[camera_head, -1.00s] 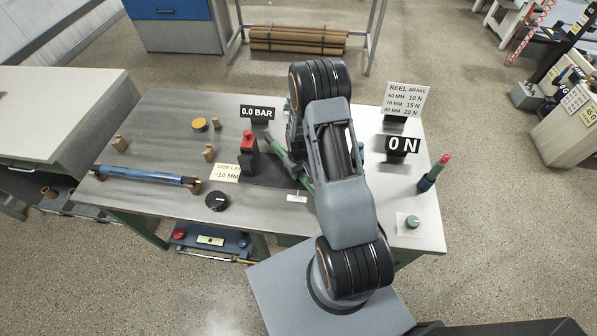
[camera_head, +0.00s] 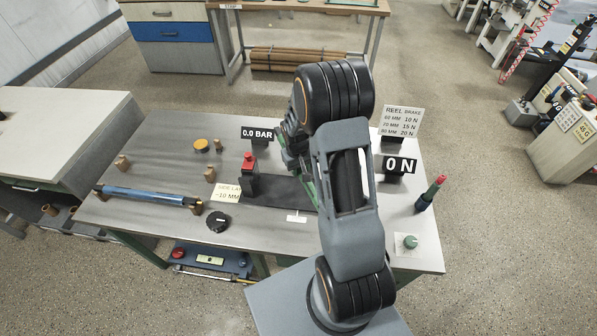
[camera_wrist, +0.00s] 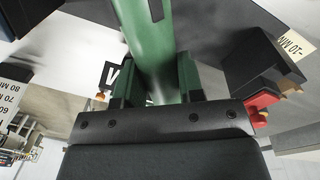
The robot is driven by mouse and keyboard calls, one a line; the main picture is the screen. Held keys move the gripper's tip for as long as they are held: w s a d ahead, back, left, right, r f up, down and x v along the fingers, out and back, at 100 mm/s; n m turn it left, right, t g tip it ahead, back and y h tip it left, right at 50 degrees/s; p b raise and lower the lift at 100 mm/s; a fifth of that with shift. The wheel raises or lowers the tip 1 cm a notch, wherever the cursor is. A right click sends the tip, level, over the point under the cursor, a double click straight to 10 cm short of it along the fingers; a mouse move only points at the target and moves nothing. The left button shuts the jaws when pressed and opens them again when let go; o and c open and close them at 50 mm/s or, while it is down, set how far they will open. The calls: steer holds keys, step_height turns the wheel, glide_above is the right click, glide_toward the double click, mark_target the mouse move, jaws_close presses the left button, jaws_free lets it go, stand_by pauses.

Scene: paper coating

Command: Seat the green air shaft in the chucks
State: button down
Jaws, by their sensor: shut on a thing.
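The green air shaft (camera_wrist: 150,40) is held between the fingers of my gripper (camera_wrist: 157,78) in the wrist view and runs away toward the top edge. In the head view a slanting green strip of the shaft (camera_head: 309,190) shows beside my arm, above the dark base plate (camera_head: 277,188). My arm hides most of the shaft. A black upright block with a red top (camera_head: 249,172), apparently a chuck, stands left of the shaft, which looks apart from it. A dark block with a red part (camera_wrist: 262,108) is at the right in the wrist view. Another chuck cannot be made out.
A blue roller (camera_head: 150,196) lies on supports at the left of the bench. A 0.0 BAR sign (camera_head: 257,134) and a 0 N sign (camera_head: 399,165) stand behind. A black knob (camera_head: 218,222) is in front. A red-topped post (camera_head: 430,193) stands at the right.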

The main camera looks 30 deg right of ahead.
mark_target(300, 172)
step_height(300, 172, up, 2)
steer(key=m+p, duration=0.1)
steer(key=m, duration=0.5)
steer(key=r+m, duration=0.1)
steer(key=m, duration=0.1)
steer(key=m+g+p, duration=0.1)
steer(key=m, duration=0.1)
steer(key=shift+s+r+m, duration=0.1)
steer(key=shift+r+m, duration=0.25)
steer(key=shift+m, duration=0.05)
steer(key=m, duration=0.6)
steer(key=shift+s+r+m+g+y, duration=0.2)
steer(key=shift+r+m+g+y, duration=0.1)
steer(key=shift+y, duration=0.1)
steer(key=m, duration=0.3)
steer(key=shift+s+a+r+m+y, duration=0.1)
steer(key=shift+s+a+m+y, duration=0.05)
steer(key=shift+m+y, duration=0.15)
steer(key=m, duration=0.3)
steer(key=shift+s+a+y, duration=0.1)
steer(key=shift+y, duration=0.2)
steer(key=shift+f, duration=0.2)
steer(key=shift+f+b, duration=1.95)
steer(key=shift+f, duration=0.75)
steer(key=shift+f+b, duration=1.5)
steer(key=shift+f, duration=0.5)
